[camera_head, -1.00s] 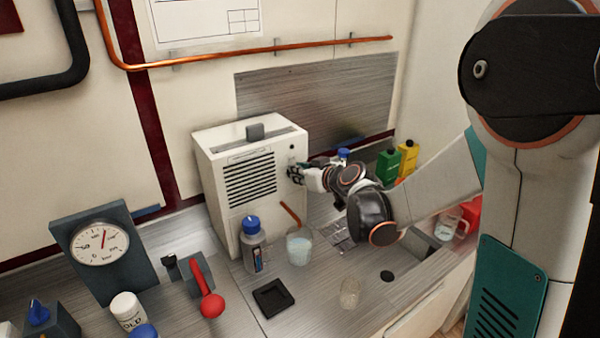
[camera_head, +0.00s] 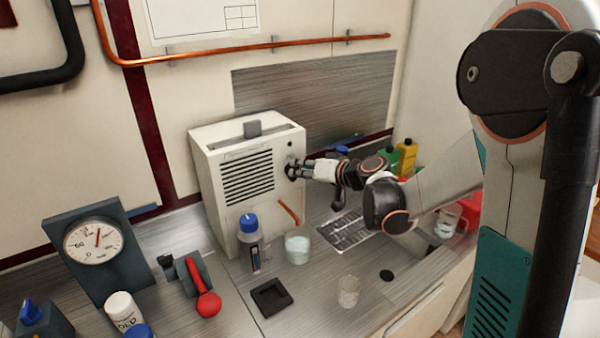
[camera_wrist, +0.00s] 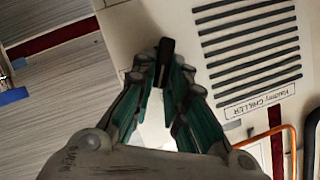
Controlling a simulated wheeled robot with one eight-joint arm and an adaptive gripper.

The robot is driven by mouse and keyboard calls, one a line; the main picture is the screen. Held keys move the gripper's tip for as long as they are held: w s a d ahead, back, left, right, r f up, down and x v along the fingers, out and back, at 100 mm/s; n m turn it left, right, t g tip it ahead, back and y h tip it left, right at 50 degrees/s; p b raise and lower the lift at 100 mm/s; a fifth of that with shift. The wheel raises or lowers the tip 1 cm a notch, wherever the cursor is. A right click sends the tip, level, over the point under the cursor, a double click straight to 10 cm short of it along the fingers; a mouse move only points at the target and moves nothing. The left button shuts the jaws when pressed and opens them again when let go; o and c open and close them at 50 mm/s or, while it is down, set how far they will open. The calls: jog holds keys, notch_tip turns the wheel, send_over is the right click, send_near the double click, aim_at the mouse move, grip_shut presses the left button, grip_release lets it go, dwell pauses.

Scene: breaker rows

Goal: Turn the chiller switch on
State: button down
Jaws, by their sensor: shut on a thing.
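The chiller is a white box (camera_head: 225,205) with a black slatted vent, standing on the counter against the wall. In the wrist view its front (camera_wrist: 185,35) carries a printed label (camera_wrist: 260,102) that reads CHILLER. My gripper (camera_head: 292,170) is at the right part of the chiller's front, beside the vent. In the wrist view my gripper (camera_wrist: 163,72) has its fingertips closed around a small dark switch handle (camera_wrist: 166,50). The fingers hide the base of the handle. In the head view the gripper covers the switch.
A blue-capped bottle (camera_head: 250,243) and a glass beaker (camera_head: 298,246) stand before the chiller. A red-handled lever (camera_head: 206,295) and a gauge (camera_head: 93,243) are to the left. Yellow (camera_head: 406,158) and green containers (camera_head: 386,160) stand behind my arm.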

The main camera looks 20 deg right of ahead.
jog(key=shift+w+d+f+m+t+y+b, duration=0.15)
jog(key=shift+f+m+t+y+b, duration=0.15)
jog(key=shift+m+y+b, duration=0.95)
jog(key=shift+d+f+m+t+y+b, duration=0.25)
jog(key=shift+m+b, duration=0.55)
jog(key=shift+m, duration=1.1)
jog(key=shift+w+d+f+m+t+y+b, duration=0.15)
jog(key=shift+f+m+y+b, duration=0.15)
jog(key=shift+m+y+b, duration=1)
jog(key=shift+a+m+h, duration=0.1)
jog(key=shift+m+h, duration=0.2)
jog(key=shift+m, duration=0.05)
jog(key=c, duration=1.6)
grip_release()
jog(key=shift+a, duration=0.15)
jog(key=v, duration=1.2)
